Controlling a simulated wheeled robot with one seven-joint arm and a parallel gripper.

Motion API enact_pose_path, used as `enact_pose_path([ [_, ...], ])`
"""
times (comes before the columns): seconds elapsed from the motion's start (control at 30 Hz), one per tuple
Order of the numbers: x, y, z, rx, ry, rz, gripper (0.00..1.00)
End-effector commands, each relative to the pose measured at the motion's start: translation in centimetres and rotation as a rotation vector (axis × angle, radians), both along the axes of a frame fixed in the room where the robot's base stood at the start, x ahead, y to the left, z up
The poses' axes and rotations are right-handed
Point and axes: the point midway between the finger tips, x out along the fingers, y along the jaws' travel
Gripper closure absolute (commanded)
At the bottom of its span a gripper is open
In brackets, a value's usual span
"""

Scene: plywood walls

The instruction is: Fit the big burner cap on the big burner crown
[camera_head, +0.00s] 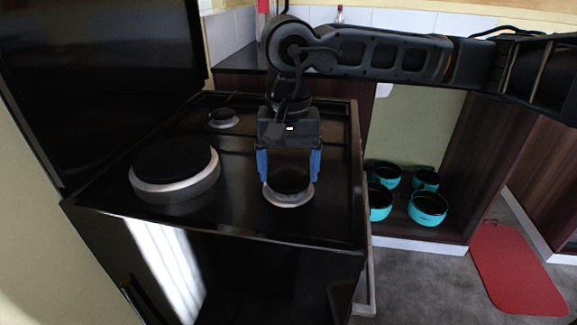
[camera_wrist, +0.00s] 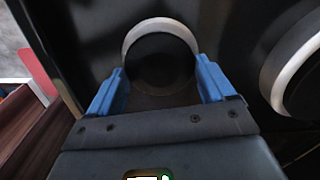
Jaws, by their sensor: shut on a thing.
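My gripper (camera_head: 289,178) points down over the front right of the black stove. Its blue fingers are on either side of a round black burner cap (camera_head: 289,182), which also shows between the fingertips in the wrist view (camera_wrist: 160,62). Below the cap is a silver-rimmed burner crown (camera_head: 289,201); in the wrist view its pale rim (camera_wrist: 150,27) shows as an arc past the cap's far edge. I cannot tell whether the cap rests on the crown. A wider burner with a silver rim (camera_head: 178,189) and black top stands to the left, partly in the wrist view (camera_wrist: 292,75).
A small burner (camera_head: 223,118) sits at the stove's back. A tall black panel (camera_head: 100,90) rises on the left. Several turquoise pots (camera_head: 428,208) stand in a low open cabinet on the right, with a red mat (camera_head: 517,268) on the floor.

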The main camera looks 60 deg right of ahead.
Motion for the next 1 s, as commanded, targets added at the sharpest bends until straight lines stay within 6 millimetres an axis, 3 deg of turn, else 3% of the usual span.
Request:
enact_pose_path([
  [0.33,0.0,0.0,-0.4,-0.001,-0.001,0.0,0.5],
  [0.37,0.0,0.0,-0.3,-0.001,-0.001,0.0,0.16],
  [0.53,0.0,0.0,-0.3,0.0,0.0,0.0,0.0],
  [0.83,0.0,0.0,0.1,-0.002,-0.001,0.0,0.0],
  [1.0,0.0,-0.1,2.3,-0.004,-0.003,0.0,0.0],
])
